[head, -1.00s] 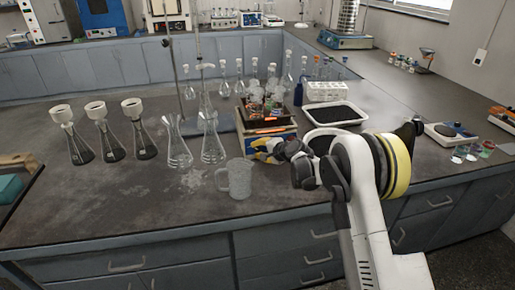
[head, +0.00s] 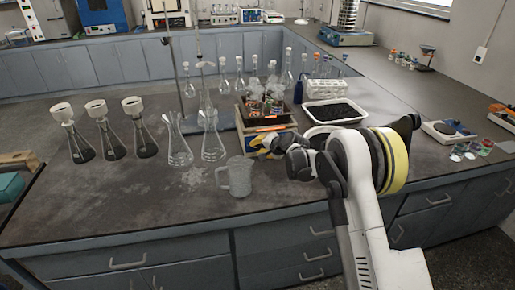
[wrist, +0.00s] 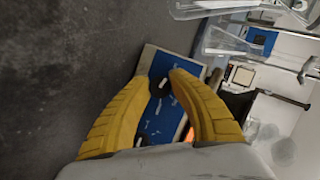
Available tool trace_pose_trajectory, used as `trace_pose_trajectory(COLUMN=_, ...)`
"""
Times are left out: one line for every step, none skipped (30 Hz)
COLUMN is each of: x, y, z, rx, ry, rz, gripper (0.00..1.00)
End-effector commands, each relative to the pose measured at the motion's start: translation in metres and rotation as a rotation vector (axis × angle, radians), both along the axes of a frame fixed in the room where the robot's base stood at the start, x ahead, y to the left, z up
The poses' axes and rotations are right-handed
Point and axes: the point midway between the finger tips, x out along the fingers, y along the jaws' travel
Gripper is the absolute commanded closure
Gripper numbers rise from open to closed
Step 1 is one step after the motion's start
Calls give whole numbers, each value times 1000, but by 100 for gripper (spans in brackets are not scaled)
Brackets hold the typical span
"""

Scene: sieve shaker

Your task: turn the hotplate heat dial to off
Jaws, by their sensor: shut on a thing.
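The hotplate (head: 283,129) is a box with a blue front face, standing on the bench under a dark tray with glassware in it. Its blue front panel with white markings (wrist: 178,66) fills the middle of the wrist view. The small dark heat dial (wrist: 164,86) sits on this panel between my yellow fingers. My gripper (wrist: 160,81) is shut on the dial, with one finger on each side. In the head view my gripper (head: 262,144) is at the hotplate's front. The dial is hidden there, and its pointer setting cannot be read.
A clear beaker (head: 238,178) stands close in front and left of my gripper. Two empty flasks (head: 179,152) stand left of the hotplate. A white tray of dark grains (head: 335,112) lies to the right.

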Motion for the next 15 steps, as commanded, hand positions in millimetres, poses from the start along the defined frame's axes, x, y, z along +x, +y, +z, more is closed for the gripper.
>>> trace_pose_trajectory(x=0, y=0, z=0, rx=-1, ry=-1, rz=1, gripper=100)
trace_pose_trajectory(x=0, y=0, z=0, rx=0, ry=0, rz=1, gripper=100)
trace_pose_trajectory(x=0, y=0, z=0, rx=-1, ry=-1, rz=1, gripper=63)
trace_pose_trajectory(x=0, y=0, z=0, rx=0, ry=0, rz=1, gripper=54)
trace_pose_trajectory(x=0, y=0, z=0, rx=0, ry=0, rz=0, gripper=52)
trace_pose_trajectory(x=0, y=0, z=0, rx=0, ry=0, rz=0, gripper=52)
trace_pose_trajectory(x=0, y=0, z=0, rx=0, ry=0, rz=0, gripper=52)
trace_pose_trajectory(x=0, y=0, z=0, rx=0, ry=0, rz=0, gripper=52)
trace_pose_trajectory(x=0, y=0, z=0, rx=0, ry=0, rz=0, gripper=52)
trace_pose_trajectory(x=0, y=0, z=0, rx=0, ry=0, rz=0, gripper=52)
trace_pose_trajectory(x=0, y=0, z=0, rx=0, ry=0, rz=0, gripper=52)
trace_pose_trajectory(x=0, y=0, z=0, rx=0, ry=0, rz=0, gripper=52)
trace_pose_trajectory(x=0, y=0, z=0, rx=1, ry=1, rz=-1, gripper=52)
trace_pose_trajectory(x=-1, y=-1, z=1, rx=1, ry=1, rz=-1, gripper=52)
trace_pose_trajectory(x=-3, y=-2, z=3, rx=1, ry=1, rz=-1, gripper=52)
